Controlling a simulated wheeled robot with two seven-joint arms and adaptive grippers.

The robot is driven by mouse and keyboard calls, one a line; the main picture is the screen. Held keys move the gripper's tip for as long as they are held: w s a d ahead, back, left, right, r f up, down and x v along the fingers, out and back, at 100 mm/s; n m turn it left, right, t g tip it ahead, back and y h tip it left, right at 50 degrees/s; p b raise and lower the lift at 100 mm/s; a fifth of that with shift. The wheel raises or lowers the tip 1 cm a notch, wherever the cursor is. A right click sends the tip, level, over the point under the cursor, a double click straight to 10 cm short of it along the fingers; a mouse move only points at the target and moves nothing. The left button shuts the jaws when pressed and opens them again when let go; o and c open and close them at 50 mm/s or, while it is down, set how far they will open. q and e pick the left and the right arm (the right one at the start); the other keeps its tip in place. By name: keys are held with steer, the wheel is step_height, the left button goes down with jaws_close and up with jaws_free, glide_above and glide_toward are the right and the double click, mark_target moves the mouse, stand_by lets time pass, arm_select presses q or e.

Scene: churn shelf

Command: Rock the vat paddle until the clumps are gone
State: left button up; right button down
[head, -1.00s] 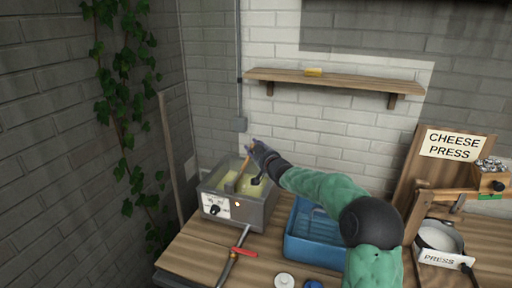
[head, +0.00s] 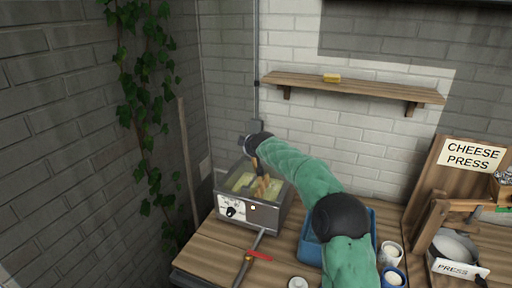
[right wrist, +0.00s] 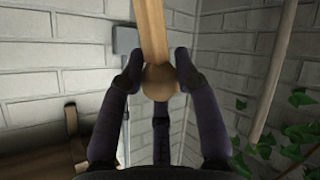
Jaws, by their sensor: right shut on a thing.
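The vat (head: 268,216) is a grey metal box with a white dial panel, standing at the table's left back corner. Pale yellow content (head: 241,182) shows inside; whether it holds clumps is too small to tell. The wooden paddle (head: 262,182) stands in the vat, its lower end inside. My right gripper (head: 252,150) is above the vat, partly hidden by its own wrist. In the right wrist view, its dark fingers (right wrist: 160,78) close around the round wooden knob of the paddle handle (right wrist: 151,30). My left gripper is not in view.
A blue tray (head: 309,246) is right of the vat, partly behind my right arm. Two cups (head: 391,252) and a red-handled tool (head: 258,256) are nearby. The cheese press (head: 440,215) stands at the right. A wall shelf (head: 360,88) hangs above.

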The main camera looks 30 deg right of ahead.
steer(key=shift+w+a+f+n+g+p, duration=0.3)
steer(key=shift+w+a+f+g+p, duration=0.2)
steer(key=shift+a+f+p, duration=0.15)
steer(key=shift+w+a+f+g+h+p, duration=0.3)
steer(key=shift+f+g+p, duration=0.1)
steer(key=shift+f+p, duration=0.1)
steer(key=c, duration=0.9)
jaws_free()
steer(key=shift+d+r, duration=0.1)
steer(key=v, duration=1.2)
steer(key=shift+s+r, duration=0.1)
steer(key=shift+r, duration=0.05)
